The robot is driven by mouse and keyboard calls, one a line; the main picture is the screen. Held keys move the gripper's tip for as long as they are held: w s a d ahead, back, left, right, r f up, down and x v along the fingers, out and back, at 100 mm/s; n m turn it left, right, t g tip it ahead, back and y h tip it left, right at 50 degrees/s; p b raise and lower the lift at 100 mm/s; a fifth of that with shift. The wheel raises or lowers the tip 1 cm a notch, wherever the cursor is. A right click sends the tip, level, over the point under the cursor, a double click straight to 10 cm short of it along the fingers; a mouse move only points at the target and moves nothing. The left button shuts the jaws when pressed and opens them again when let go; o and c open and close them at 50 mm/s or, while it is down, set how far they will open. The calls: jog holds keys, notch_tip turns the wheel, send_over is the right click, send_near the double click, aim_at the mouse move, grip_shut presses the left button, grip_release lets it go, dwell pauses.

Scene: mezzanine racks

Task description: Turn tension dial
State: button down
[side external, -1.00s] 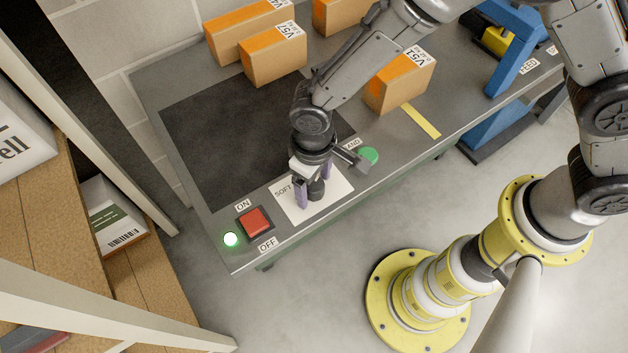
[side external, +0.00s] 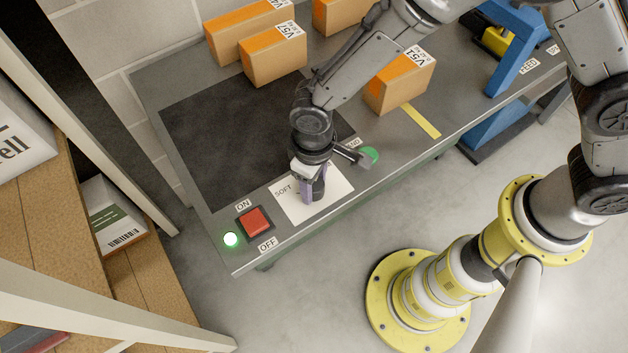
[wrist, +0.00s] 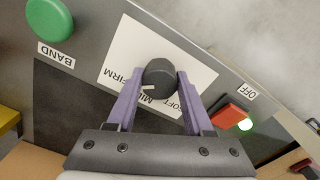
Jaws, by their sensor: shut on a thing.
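The tension dial (wrist: 160,74) is a dark round knob with a white pointer line, on a white label plate (wrist: 125,52) printed FIRM, a partly covered "MI" word and SOFT.
A red switch (side external: 254,222) marked ON and OFF and a lit green lamp (side external: 231,239) lie left of the plate. A green button (side external: 369,155) is to its right, close to my wrist. Orange-taped cartons (side external: 274,62) stand farther back on the bench. The dark mat (side external: 235,135) is clear.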

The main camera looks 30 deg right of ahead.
aim_at(315, 185)
jog(key=n, duration=0.5)
jog(key=shift+r+n, duration=0.1)
jog(key=shift+n, duration=0.3)
jog(key=n, duration=0.4)
jog(key=shift+n, duration=0.4)
jog(key=shift+c, duration=1.4)
grip_release()
notch_tip(315, 185, up, 14)
jog(key=shift+s, duration=0.15)
